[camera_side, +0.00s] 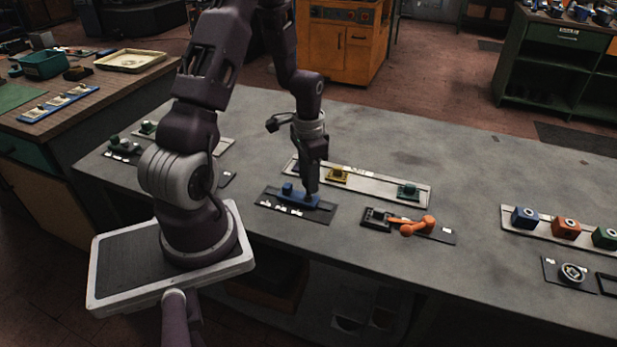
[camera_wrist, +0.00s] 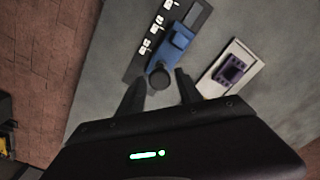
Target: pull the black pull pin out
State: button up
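The black pull pin shows as a round dark knob (camera_wrist: 159,77) at the near end of the blue block (camera_wrist: 178,43) in the wrist view. The blue block (camera_side: 299,196) sits on a dark plate (camera_side: 318,217) with white labels in the side view. My gripper (camera_side: 311,190) points down over the right end of the block. In the wrist view, my gripper (camera_wrist: 160,76) is open, with one finger on each side of the knob and a visible gap to each. In the side view the pin is hidden by the fingers.
Behind stands a pale rail with a yellow block (camera_side: 337,175) and a green block (camera_side: 408,191). To the right is a dark plate with an orange lever (camera_side: 411,225). A pale plate with a purple block (camera_wrist: 232,70) lies right of the pin in the wrist view.

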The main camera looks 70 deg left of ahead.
jog(key=shift+o, duration=0.3)
jog(key=shift+r, duration=0.1)
notch_tip(320, 180, up, 7)
jog(key=shift+f, duration=0.1)
dwell(0.5)
jog(key=s+d+r+t+y, duration=0.1)
jog(key=s+d+r+t, duration=0.15)
jog(key=d+r, duration=1.1)
jog(key=s+d+r+t, duration=0.1)
jog(key=s+d+r, duration=0.1)
jog(key=s+d, duration=0.2)
jog(key=s+d+r+t+h, duration=0.1)
jog(key=s+d+r+t, duration=0.1)
jog(key=s, duration=0.4)
jog(key=shift+d+r, duration=0.75)
jog(key=shift+d, duration=0.35)
jog(key=shift+c, duration=0.2)
